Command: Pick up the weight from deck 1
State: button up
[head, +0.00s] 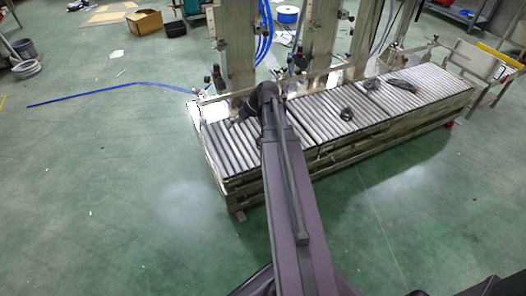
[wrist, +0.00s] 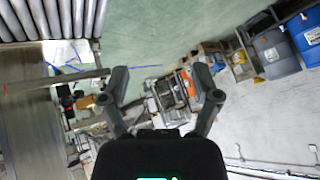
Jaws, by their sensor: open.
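My gripper (wrist: 161,84) is open in the wrist view, with nothing between its two fingers. In the head view my arm reaches over the left part of the roller conveyor (head: 222,150), and the gripper is mostly hidden behind my own arm. No weight can be clearly made out in either view. A small dark round object (head: 346,114) lies on the rollers right of my arm. A dark lump (head: 371,84) and a longer dark object (head: 398,87) lie farther right. I cannot tell whether any of these is the weight.
Upright metal posts (head: 320,35) stand behind the conveyor. A blue hose (head: 110,89) lies on the green floor at left, near a cardboard box (head: 145,22). The floor in front is clear.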

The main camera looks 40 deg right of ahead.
jog(key=s+d+f+t+b, duration=0.2)
jog(key=d+f+t+b, duration=0.1)
jog(key=d+f+b, duration=0.6)
jog(key=s+d+f+n+t+h+b, duration=0.1)
jog(key=s+d+f+t+b, duration=0.1)
jog(key=d+f+b, duration=0.8)
jog(key=shift+d+f+t+b, duration=0.15)
jog(key=shift+d+t+b, duration=0.55)
jog(key=shift+d+b, duration=1.75)
jog(key=shift+a, duration=0.15)
jog(key=b+x, duration=0.3)
jog(key=x, duration=0.4)
jog(key=shift+w+f+b, duration=0.2)
jog(key=shift+w+b, duration=0.1)
jog(key=shift+b, duration=0.05)
jog(key=shift+w+a+f, duration=0.1)
jog(key=shift+w+a, duration=0.15)
jog(key=shift+w, duration=0.1)
jog(key=shift+w, duration=0.1)
jog(key=shift+r+b+x, duration=0.15)
jog(key=shift+b+x, duration=0.35)
jog(key=shift+x, duration=0.8)
jog(key=shift+r+b+x, duration=0.1)
jog(key=shift+b+x, duration=0.35)
jog(key=shift+x, duration=0.8)
jog(key=shift+w+a, duration=0.1)
jog(key=shift+a, duration=0.05)
